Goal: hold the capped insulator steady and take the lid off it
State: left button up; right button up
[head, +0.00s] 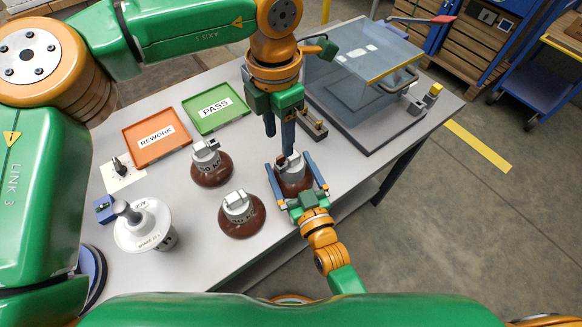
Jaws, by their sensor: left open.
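A brown insulator (297,184) with a grey top piece (292,162) stands near the table's right front edge. My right gripper (293,161) reaches in from the front, with one blue finger along each side of the brown body; they appear to press on it. My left gripper (279,134) points down from above. Its fingers are open, with their tips just above and behind the grey top piece. Seen almost edge-on, they overlap each other, and I cannot tell whether they touch it. The far side of the insulator is partly hidden by the fingers.
Two more brown insulators (211,168) (241,215) with grey tops stand to the left. An orange REWORK tray (138,133), a green PASS tray (239,119) and a clear-covered fixture (362,75) are behind.

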pick_arm(q)
jog(key=shift+s+d+r, duration=0.1)
jog(key=shift+s, duration=0.1)
pick_arm(e)
jog(key=shift+r, duration=0.1)
jog(key=shift+c, duration=0.4)
grip_shut()
pick_arm(q)
jog(key=shift+c, duration=0.6)
jog(key=h, duration=0.1)
send_near(280, 157)
jog(key=shift+t, duration=0.4)
jog(key=f, duration=0.6)
jog(key=d+f, duration=0.1)
jog(key=f, duration=0.2)
jog(key=shift+f, duration=0.3)
grip_shut()
